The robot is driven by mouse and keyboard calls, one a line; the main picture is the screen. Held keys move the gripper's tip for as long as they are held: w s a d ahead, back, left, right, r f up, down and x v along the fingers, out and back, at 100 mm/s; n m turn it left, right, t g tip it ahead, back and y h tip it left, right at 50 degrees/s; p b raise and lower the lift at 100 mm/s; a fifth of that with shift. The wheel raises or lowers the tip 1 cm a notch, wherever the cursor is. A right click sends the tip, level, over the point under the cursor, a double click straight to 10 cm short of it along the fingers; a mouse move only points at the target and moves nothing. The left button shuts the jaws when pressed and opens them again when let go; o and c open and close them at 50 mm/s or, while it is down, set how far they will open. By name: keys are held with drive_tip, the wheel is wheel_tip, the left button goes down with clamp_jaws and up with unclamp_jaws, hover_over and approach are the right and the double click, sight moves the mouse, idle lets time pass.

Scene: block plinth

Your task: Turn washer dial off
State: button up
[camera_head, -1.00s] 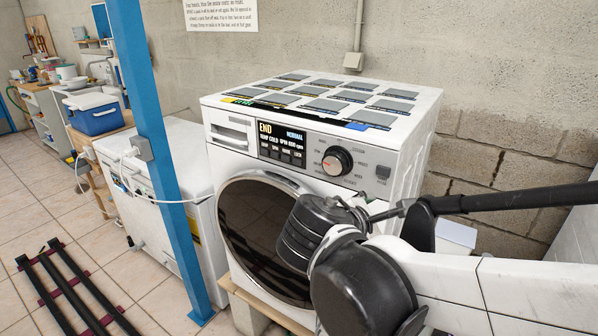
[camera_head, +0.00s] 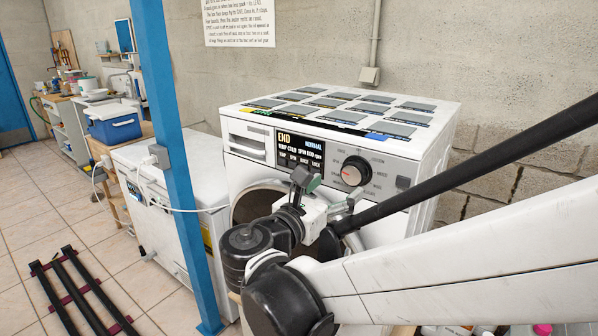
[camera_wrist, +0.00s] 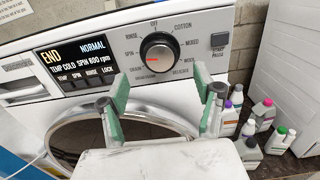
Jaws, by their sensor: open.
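The white washer (camera_head: 241,180) stands against the wall with its control panel facing me. Its black round dial (camera_head: 356,171) also shows in the wrist view (camera_wrist: 158,52). The dial's red mark points to the left, and the "OFF" label sits above the dial. The panel's display (camera_wrist: 80,60) reads END, NORMAL, TEMP COLD and SPIN 600 rpm. My gripper (camera_wrist: 166,90) is open and empty, with green-padded fingers spread below and to either side of the dial. In the head view my gripper (camera_head: 327,190) is in front of the panel, apart from the dial.
A START/PAUSE button (camera_wrist: 219,42) is right of the dial. Bottles (camera_wrist: 262,112) stand to the washer's right. A blue post (camera_head: 172,150) and a white chest-like appliance (camera_head: 150,215) are on the left. Dark flat panels (camera_head: 345,117) lie on the washer's top.

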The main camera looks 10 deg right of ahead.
sight(351, 175)
drive_tip(key=x, duration=0.8)
drive_tip(key=shift+a, duration=0.1)
drive_tip(key=c, duration=1.1)
drive_tip(key=shift+c, duration=0.2)
